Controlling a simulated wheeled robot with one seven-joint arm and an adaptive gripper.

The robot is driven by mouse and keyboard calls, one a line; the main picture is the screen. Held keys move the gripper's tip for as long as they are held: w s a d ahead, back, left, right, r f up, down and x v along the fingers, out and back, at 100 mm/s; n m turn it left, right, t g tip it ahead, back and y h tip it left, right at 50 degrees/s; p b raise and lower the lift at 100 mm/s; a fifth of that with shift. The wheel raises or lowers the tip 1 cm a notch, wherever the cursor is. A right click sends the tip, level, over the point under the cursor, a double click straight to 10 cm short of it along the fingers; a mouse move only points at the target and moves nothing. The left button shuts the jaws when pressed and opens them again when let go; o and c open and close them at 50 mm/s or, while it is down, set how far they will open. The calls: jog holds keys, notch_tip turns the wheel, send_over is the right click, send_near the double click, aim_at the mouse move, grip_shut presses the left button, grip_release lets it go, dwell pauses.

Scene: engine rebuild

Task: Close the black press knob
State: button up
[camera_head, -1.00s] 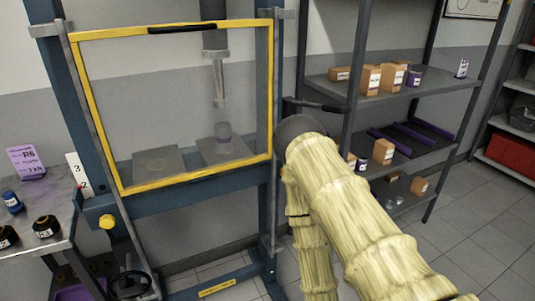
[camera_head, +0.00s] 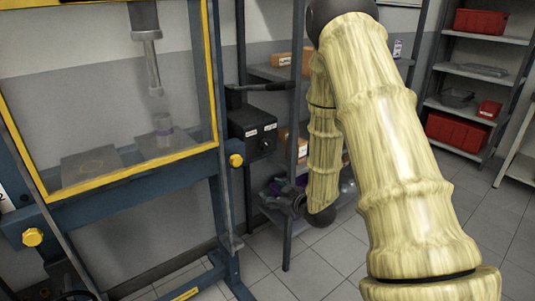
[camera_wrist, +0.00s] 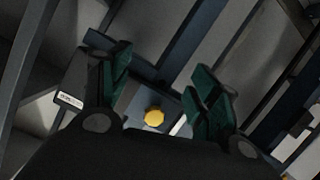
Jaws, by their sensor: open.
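A black control box (camera_head: 252,132) with white labels is mounted on the right side of the blue press frame. A small dark round knob (camera_head: 266,144) shows on its front; its setting is too small to tell. My gripper (camera_head: 275,196) is below and slightly right of the box, pointing toward the press, partly hidden by the dark shelf behind it. In the wrist view my gripper (camera_wrist: 162,62) is open, its two green-padded fingers apart with nothing held. A yellow knob (camera_wrist: 153,117) shows beyond and between the fingers. A white label (camera_wrist: 68,99) shows at the left.
The press has a yellow-framed guard (camera_head: 130,174) and another yellow knob (camera_head: 32,237) at the left. A black handle (camera_head: 262,87) sticks out above the box. A shelf rack stands close behind my arm. Red bins (camera_head: 459,134) sit on shelves at the far right. Floor is clear in front.

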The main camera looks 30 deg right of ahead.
aim_at(268, 146)
jog(key=w+d+r+n+t+b, duration=0.2)
jog(key=d+r+t, duration=0.3)
jog(key=r, duration=0.5)
jog(key=shift+g+y, duration=0.3)
jog(key=shift+g, duration=0.4)
jog(key=w, duration=1)
jog(key=shift+w+d+r+p, duration=0.3)
jog(key=shift+w+r, duration=0.05)
jog(key=c, duration=1)
